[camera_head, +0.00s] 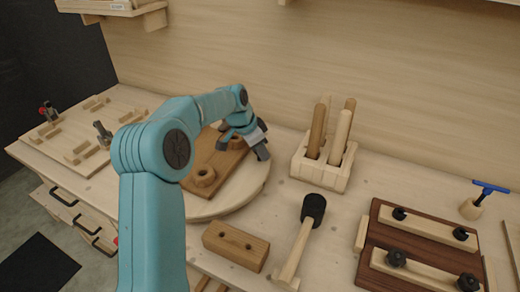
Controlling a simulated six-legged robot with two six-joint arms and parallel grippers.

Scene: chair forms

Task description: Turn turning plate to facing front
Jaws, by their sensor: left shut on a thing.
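The turning plate (255,185) is a round, pale wooden disc on the bench, left of the middle of the head view. A brown board (222,168) lies on it, with a round wooden ring (203,176) at its near end and a second round wooden piece (237,142) at its far end. My left gripper (245,144) reaches over the plate and is shut on the far round piece; the exact contact is partly hidden by the fingers. My left arm covers the left part of the plate. My right gripper is not in view.
A mallet (302,235) and a wooden block (236,245) lie in front of the plate. A holder with upright dowels (322,172) stands to the right. A dark clamping board (415,250) is at far right, and fixtures (88,140) are at left.

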